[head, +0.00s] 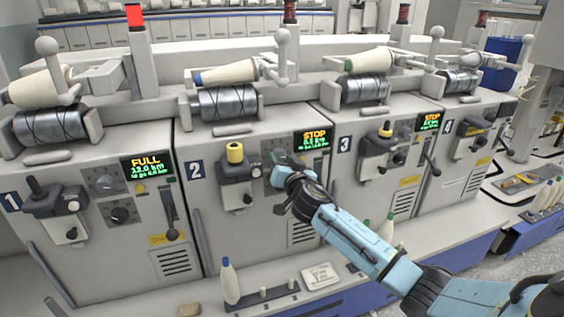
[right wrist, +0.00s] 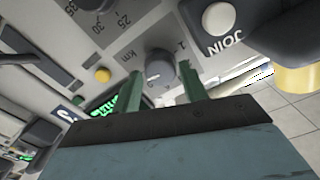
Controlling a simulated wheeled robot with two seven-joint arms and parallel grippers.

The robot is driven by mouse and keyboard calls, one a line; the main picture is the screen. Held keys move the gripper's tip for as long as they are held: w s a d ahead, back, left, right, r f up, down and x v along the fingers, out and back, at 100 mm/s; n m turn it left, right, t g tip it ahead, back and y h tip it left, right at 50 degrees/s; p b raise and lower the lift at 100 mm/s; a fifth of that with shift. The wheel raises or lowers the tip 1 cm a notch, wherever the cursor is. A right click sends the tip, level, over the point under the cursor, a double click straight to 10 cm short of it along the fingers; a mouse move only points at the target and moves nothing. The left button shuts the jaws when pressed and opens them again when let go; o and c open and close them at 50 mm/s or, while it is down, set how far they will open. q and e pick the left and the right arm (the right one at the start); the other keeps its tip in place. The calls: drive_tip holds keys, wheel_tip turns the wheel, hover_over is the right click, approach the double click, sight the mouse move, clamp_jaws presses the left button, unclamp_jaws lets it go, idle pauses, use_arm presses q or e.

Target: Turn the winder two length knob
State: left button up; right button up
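Winder two (head: 218,225) carries a blue "2" plate and a green-lit STOP display (head: 312,140). My right gripper (head: 281,164) is at its front panel, left of and below the display, and covers most of the controls there. In the right wrist view its two green fingers (right wrist: 162,84) are apart, one on each side of a round grey knob (right wrist: 159,66) near a "km" mark. Whether either finger touches the knob I cannot tell. A second, dark knob (right wrist: 95,4) with numbers 25 to 35 near it is at the top edge. My left gripper is not in view.
Beside the knob are a yellow button (right wrist: 103,75) and a white JOIN button (right wrist: 219,18). White cones (head: 229,280) stand on the ledge below. Winders one and three flank winder two.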

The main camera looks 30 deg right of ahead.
drive_tip(key=c, duration=0.6)
drive_tip(key=shift+n, duration=0.4)
drive_tip(key=shift+n+p, duration=0.3)
drive_tip(key=shift+n, duration=1.1)
drive_tip(key=shift+n+p, duration=0.5)
drive_tip(key=shift+n, duration=0.5)
drive_tip(key=n+p, duration=0.1)
drive_tip(key=n, duration=0.4)
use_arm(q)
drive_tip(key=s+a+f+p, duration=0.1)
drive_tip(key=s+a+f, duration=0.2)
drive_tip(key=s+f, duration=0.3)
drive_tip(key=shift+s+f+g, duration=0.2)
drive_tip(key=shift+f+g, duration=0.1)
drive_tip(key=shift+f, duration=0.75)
use_arm(e)
drive_tip(key=shift+d+n, duration=0.1)
drive_tip(key=shift+n, duration=2.6)
